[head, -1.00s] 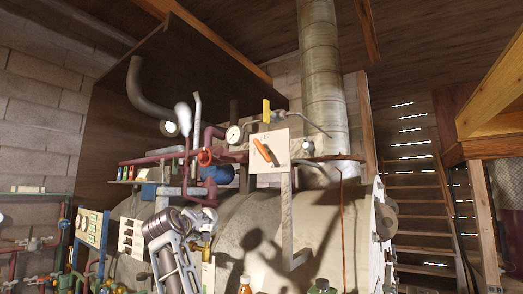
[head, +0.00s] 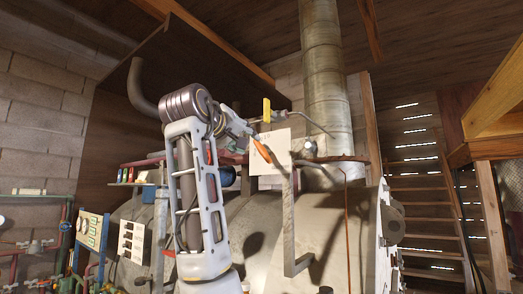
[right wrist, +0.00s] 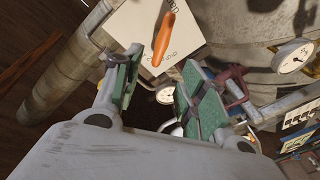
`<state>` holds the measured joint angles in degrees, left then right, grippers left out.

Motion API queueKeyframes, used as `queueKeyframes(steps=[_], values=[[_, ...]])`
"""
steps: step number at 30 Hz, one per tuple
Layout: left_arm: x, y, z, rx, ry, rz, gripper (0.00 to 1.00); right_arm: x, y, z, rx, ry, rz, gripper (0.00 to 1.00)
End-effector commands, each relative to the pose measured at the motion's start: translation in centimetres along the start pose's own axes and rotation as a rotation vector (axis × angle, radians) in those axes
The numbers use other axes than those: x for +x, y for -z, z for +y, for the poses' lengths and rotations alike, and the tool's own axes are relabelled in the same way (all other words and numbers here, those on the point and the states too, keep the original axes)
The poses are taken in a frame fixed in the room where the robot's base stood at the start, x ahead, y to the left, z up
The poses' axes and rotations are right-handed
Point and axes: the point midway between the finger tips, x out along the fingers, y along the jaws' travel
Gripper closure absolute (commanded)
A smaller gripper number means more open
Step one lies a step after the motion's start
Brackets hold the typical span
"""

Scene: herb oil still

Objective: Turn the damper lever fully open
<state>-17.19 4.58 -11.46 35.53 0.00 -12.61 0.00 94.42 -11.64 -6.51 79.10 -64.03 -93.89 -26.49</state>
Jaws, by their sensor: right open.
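The damper lever is an orange handle (head: 262,150) on a white plate (head: 275,153) in front of the flue pipe, slanting down to the right in the head view. In the right wrist view the orange lever (right wrist: 164,38) stands out against the white plate (right wrist: 140,30). My right gripper (right wrist: 162,60) is open, its green-padded fingers on either side of the lever's near end in that picture; I cannot tell contact or depth. In the head view the right gripper (head: 250,133) is at the plate's upper left, partly hidden by its own wrist. My left gripper is not in view.
A yellow valve handle (head: 267,110) and thin pipe sit just above the plate. The flue pipe (head: 325,80) rises behind. A metal post (head: 289,220) stands below the plate. Gauges (right wrist: 292,56) and red piping (right wrist: 232,85) lie close by in the right wrist view.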

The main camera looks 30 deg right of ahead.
Motion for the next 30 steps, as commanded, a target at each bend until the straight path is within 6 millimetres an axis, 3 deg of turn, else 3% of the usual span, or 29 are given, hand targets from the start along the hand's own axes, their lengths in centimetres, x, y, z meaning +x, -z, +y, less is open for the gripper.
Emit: queueKeyframes(steps=[14, 30], values=[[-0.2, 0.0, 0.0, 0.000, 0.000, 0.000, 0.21, 0.8, 0.0, 0.0, -0.001, -0.001, 0.000, 0.58], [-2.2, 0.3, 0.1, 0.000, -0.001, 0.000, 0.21, 7.0, 0.1, 0.0, -0.002, -0.001, -0.001, 0.58]])
